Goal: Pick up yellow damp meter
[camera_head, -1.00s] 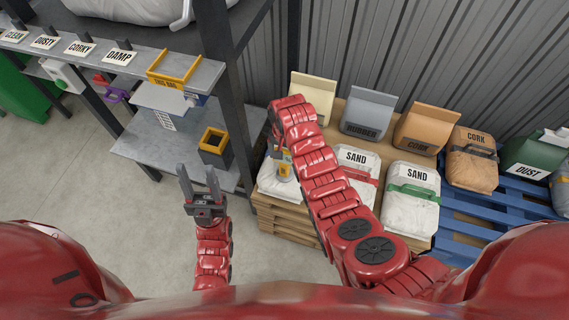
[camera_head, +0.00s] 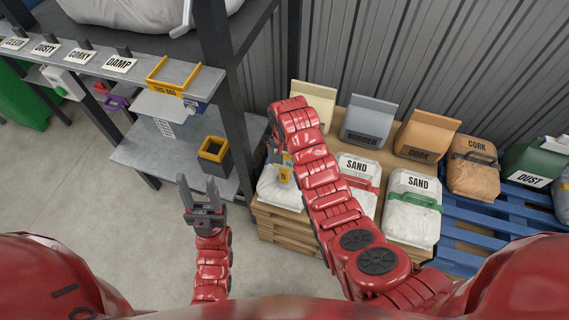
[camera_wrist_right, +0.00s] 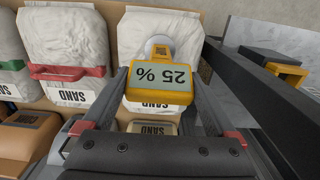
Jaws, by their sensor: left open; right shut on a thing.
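In the head view the meter (camera_head: 285,167) is small and partly hidden by my right arm, at the leftmost white sand bag (camera_head: 280,193). I cannot tell whether its round end touches the bag. My left gripper (camera_head: 198,190) is open and empty, pointing up in front of the shelf.
Other sand bags (camera_head: 411,215) with red and green handles lie beside it on the wooden pallet (camera_head: 285,229). Shelf labels include DAMP (camera_head: 120,64). A yellow-rimmed dark box (camera_head: 214,151) stands on the lower shelf (camera_head: 165,165). A blue pallet (camera_head: 480,225) is at right.

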